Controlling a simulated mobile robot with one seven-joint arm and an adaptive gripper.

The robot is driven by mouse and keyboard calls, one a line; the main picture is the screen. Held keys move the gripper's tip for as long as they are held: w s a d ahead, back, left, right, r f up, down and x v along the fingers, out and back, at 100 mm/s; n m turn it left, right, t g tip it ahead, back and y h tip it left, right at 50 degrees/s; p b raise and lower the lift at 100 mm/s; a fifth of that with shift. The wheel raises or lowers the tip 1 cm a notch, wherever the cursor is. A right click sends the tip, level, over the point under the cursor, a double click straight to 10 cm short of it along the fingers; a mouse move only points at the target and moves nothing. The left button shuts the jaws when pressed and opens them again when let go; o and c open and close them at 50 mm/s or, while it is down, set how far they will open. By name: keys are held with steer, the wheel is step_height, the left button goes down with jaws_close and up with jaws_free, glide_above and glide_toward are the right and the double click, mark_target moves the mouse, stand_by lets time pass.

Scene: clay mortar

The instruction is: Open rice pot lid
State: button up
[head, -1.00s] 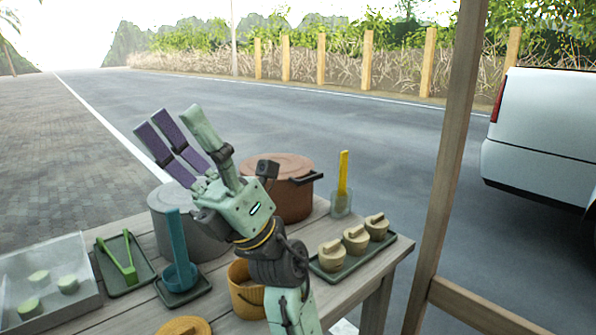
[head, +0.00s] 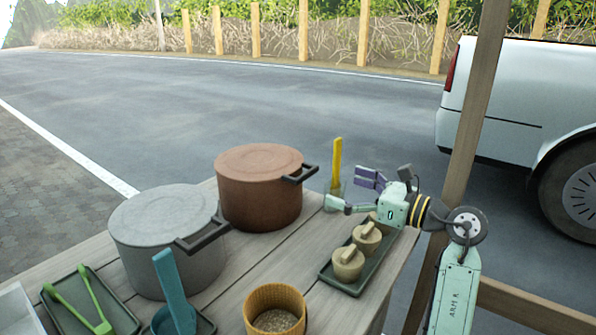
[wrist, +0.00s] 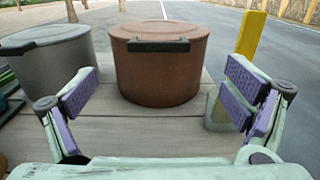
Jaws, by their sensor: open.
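Two lidded pots stand on the wooden table: a brown one (head: 258,195) and a grey one (head: 165,250) to its front left. Both lids look closed, and I cannot tell which pot is the rice pot. Each has a dark handle at its rim; the brown pot's handle (wrist: 158,45) faces me in the wrist view. My gripper (head: 352,190) is open and empty at the table's right side, right of the brown pot and pointing left towards it. In the wrist view the brown pot shows between the spread fingers, beyond them and not touched.
A clear cup with a yellow utensil (head: 336,160) stands right of the brown pot, near my fingers. A tray (head: 352,286) with lidded beige cups lies below my gripper. A woven basket (head: 275,312), blue ladle (head: 172,290) and green tongs (head: 90,305) are in front. A wooden post (head: 470,130) rises at right.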

mark_target(309, 174)
steer(key=p+x, duration=0.2)
steer(key=x, duration=0.8)
steer(key=shift+a, duration=0.1)
steer(key=shift+c, duration=0.4)
steer(key=c, duration=1.6)
steer(key=shift+r, duration=0.15)
